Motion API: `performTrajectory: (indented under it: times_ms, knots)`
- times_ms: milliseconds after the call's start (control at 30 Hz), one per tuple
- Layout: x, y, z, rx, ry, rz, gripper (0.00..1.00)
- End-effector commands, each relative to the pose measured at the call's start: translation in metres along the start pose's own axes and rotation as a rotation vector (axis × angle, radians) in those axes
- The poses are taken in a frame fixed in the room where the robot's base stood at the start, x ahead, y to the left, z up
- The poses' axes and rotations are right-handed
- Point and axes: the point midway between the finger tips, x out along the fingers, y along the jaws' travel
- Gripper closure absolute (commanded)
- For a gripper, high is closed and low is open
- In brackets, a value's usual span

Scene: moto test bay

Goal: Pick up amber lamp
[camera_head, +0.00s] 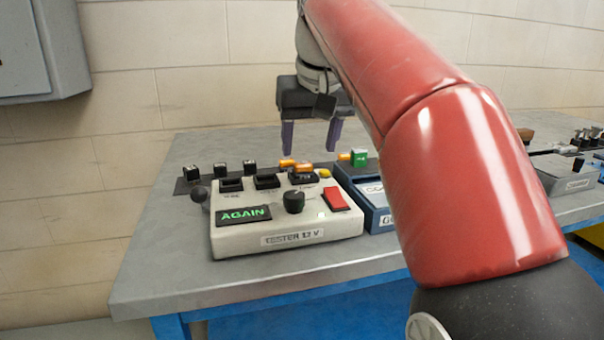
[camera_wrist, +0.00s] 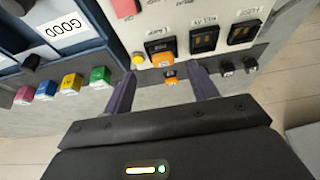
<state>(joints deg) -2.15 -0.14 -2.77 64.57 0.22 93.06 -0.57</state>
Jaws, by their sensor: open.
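An orange piece, which looks like the amber lamp (camera_wrist: 162,60), sits in a dark socket at the rear edge of the cream tester (camera_wrist: 145,18). It also shows in the head view (camera_head: 304,168). A second, smaller orange piece (camera_wrist: 170,75) is on the dark strip just behind the tester; I cannot tell whether it is another lamp. My gripper (camera_head: 310,145) is open, pointing down above the tester's rear edge. In the wrist view its purple fingers (camera_wrist: 163,77) stand to either side of the orange pieces, with nothing held. Contact is not visible.
The tester has a lit AGAIN display (camera_head: 244,215), a black knob (camera_head: 294,201) and a red switch (camera_head: 336,201). A blue tray labelled GOOD (camera_wrist: 62,28) stands beside it. Several coloured pieces and black fuse-like pieces (camera_wrist: 227,69) line the strip. The bench's front left is clear.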

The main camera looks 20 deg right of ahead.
Motion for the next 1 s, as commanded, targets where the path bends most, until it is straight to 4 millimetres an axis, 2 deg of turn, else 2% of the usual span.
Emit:
performTrajectory:
  times_ms: [100,233,367,567,900,967,1000]
  knots:
    - [0.021,-0.004,0.001,-0.001,-0.003,0.0,0.42]
    - [0.038,-0.005,0.001,0.0,-0.002,0.0,0.42]
    - [0.045,-0.005,0.0,0.0,0.0,0.0,0.42]
    - [0.045,-0.004,0.0,0.0,0.0,0.0,0.42]
    - [0.045,-0.004,0.0,0.0,0.0,0.0,0.85]
    - [0.045,-0.004,0.0,0.0,0.0,0.0,0.93]
    - [0.045,-0.004,0.0,0.0,0.0,0.0,0.93]
